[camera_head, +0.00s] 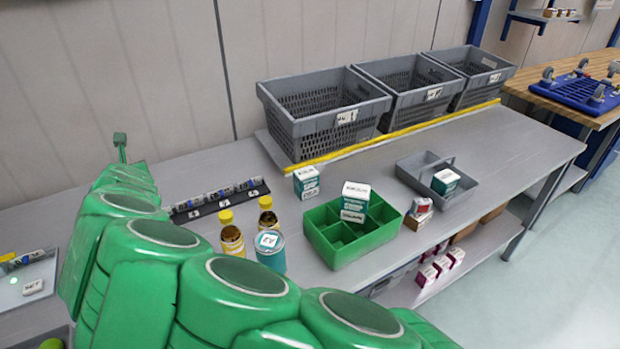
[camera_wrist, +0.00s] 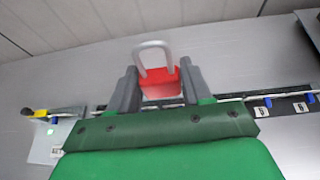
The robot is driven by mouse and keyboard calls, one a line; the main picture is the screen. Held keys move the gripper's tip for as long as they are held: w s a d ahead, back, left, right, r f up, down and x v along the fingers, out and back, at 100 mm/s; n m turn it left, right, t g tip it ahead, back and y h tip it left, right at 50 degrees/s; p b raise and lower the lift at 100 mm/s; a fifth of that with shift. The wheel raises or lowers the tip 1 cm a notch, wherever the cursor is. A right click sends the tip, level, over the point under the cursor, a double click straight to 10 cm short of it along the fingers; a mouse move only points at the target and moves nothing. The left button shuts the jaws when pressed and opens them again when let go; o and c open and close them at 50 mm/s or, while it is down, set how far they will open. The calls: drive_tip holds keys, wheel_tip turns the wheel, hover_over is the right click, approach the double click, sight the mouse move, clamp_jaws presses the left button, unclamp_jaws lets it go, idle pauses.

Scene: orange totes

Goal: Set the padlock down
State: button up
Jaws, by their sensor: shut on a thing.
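The padlock (camera_wrist: 160,84) has a red body and a grey metal shackle pointing up in the wrist view. My gripper (camera_wrist: 160,86) is shut on its red body, with one grey finger on each side. Below the padlock in the wrist view, a dark strip with white labels (camera_wrist: 272,107) lies on the grey surface. I cannot tell whether the padlock touches anything underneath. In the head view my green arm fills the lower left, and the padlock is not visible there.
On the grey bench (camera_head: 400,168) stand a green divided box (camera_head: 345,249), amber bottles (camera_head: 232,239), a teal can (camera_head: 270,250) and a grey caddy (camera_head: 462,200). A dark strip holds several small cylinders (camera_head: 217,196). Grey crates (camera_head: 318,125) line the back.

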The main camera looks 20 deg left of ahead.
drive_tip(key=w+d+r, duration=0.2)
drive_tip(key=w+d, duration=0.8)
drive_tip(key=w, duration=0.2)
drive_tip(key=w+d+r, duration=0.3)
drive_tip(key=w+d, duration=0.7)
drive_tip(key=w, duration=0.2)
drive_tip(key=w+d+r, duration=0.3)
drive_tip(key=w+d, duration=0.7)
drive_tip(key=w, duration=0.2)
drive_tip(key=shift+w+d, duration=0.1)
drive_tip(key=shift+w, duration=0.05)
drive_tip(key=w+d+f, duration=0.2)
drive_tip(key=w+d, duration=0.3)
drive_tip(key=d, duration=0.5)
drive_tip(key=w+d+f, duration=0.3)
drive_tip(key=w+d, duration=0.1)
drive_tip(key=d, duration=0.6)
drive_tip(key=n+g+y, duration=0.3)
drive_tip(key=n+g, duration=0.1)
hover_over(348, 179)
wheel_tip(348, 179, down, 13)
drive_tip(key=shift+f, duration=5.05)
drive_tip(key=shift+f, duration=0.1)
